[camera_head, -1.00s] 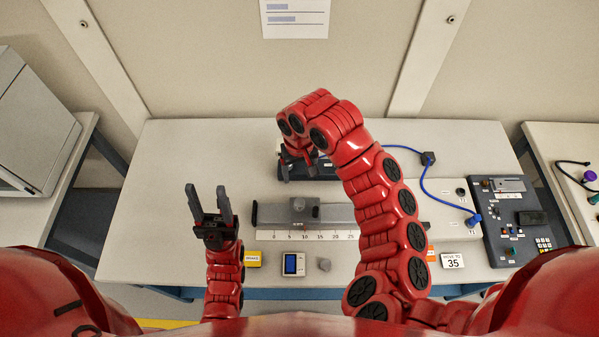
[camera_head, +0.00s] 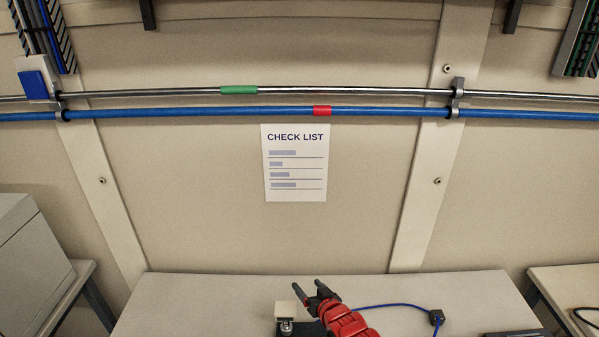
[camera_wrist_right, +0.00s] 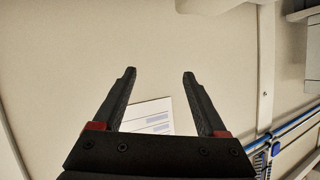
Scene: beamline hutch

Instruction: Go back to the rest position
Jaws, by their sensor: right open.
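My right gripper (camera_head: 306,291) shows at the bottom of the head view, above the back part of the bench (camera_head: 210,292). Its two dark fingers are apart. In the right wrist view the open fingers (camera_wrist_right: 160,75) point at the bare wall and hold nothing. My left gripper is out of the head view.
A small device with a pale block on top (camera_head: 285,309) stands on the bench just left of my right gripper. A blue cable (camera_head: 385,305) runs to a dark connector (camera_head: 437,317). A check list (camera_head: 296,163) hangs on the wall below blue and metal pipes (camera_head: 180,112).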

